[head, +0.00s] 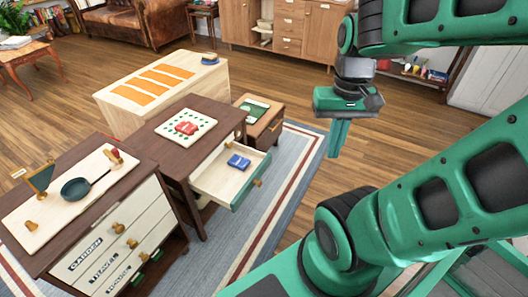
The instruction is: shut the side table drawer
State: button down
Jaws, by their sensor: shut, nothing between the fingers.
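The side table (160,143) is dark brown and stands in the middle of the furniture group. Its drawer (215,188) is pulled out toward the lower right. The drawer has pale inner walls, a green front (248,190) and a small brass-coloured knob (258,183). A blue box-like item (238,162) lies inside it. My gripper (335,154) hangs pointing down to the right of the drawer, apart from it. Its green fingers are shut and empty.
On the side table lies a white board (183,120) with a red item. A dark cabinet with labelled drawers (112,250) stands at left, a pale chest (125,100) behind, a low brown cabinet (268,130) behind the drawer. Striped rug (290,185) lies clear between drawer and gripper.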

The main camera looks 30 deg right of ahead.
aim_at(226, 185)
jog(key=i, duration=0.95)
jog(key=z, duration=0.05)
